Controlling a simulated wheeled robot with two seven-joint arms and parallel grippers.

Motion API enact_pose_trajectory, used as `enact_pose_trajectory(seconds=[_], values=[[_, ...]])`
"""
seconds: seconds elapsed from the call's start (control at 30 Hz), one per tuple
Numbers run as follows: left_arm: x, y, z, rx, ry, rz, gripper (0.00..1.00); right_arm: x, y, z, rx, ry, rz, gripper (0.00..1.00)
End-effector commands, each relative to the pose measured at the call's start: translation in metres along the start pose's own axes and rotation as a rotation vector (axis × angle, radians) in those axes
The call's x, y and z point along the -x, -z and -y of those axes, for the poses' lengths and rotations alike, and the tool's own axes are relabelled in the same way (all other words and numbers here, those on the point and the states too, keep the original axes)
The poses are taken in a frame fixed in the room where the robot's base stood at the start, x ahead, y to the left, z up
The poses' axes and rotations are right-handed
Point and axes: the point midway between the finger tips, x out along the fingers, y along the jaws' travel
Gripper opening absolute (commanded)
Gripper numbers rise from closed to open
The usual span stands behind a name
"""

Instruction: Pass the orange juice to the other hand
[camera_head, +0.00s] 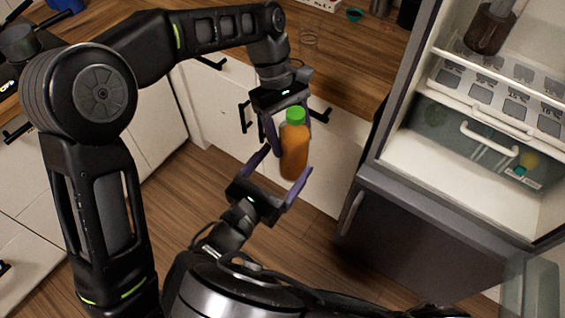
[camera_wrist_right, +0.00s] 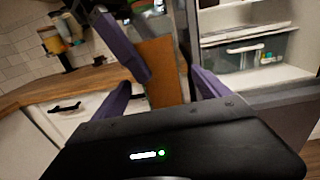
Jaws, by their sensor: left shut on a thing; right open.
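The orange juice is a bottle (camera_head: 294,152) with a green cap, held upright in the air in front of the cabinets. My left gripper (camera_head: 285,133) comes down from above and is shut on the bottle's upper part. My right gripper (camera_head: 284,164) is below it, open, its purple fingers pointing up to either side of the bottle's lower part. In the right wrist view the orange bottle (camera_wrist_right: 160,72) stands between the open fingers of my right gripper (camera_wrist_right: 163,80). I cannot tell whether they touch it.
An open fridge (camera_head: 440,175) with shelves and a drawer stands at the right. A wooden counter (camera_head: 345,60) over white cabinets runs behind the arms, with a clear glass (camera_head: 309,40) on it. The wooden floor (camera_head: 310,235) below is clear.

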Motion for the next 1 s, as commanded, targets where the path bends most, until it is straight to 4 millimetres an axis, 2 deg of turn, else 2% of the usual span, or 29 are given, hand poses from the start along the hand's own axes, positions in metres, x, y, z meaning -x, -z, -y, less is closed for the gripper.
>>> enact_pose_trajectory(seconds=[0.23, 0.63, 1.0], values=[[0.001, 0.000, 0.000, -0.001, -0.001, 0.000, 0.00, -0.015, 0.000, 0.001, -0.001, 0.003, 0.000, 0.86], [0.001, 0.000, 0.000, -0.001, -0.001, 0.000, 0.00, -0.068, 0.000, 0.000, -0.001, 0.001, -0.002, 0.86], [0.001, 0.000, 0.000, -0.001, -0.001, 0.000, 0.00, -0.075, 0.000, 0.000, -0.001, 0.001, -0.002, 0.86]])
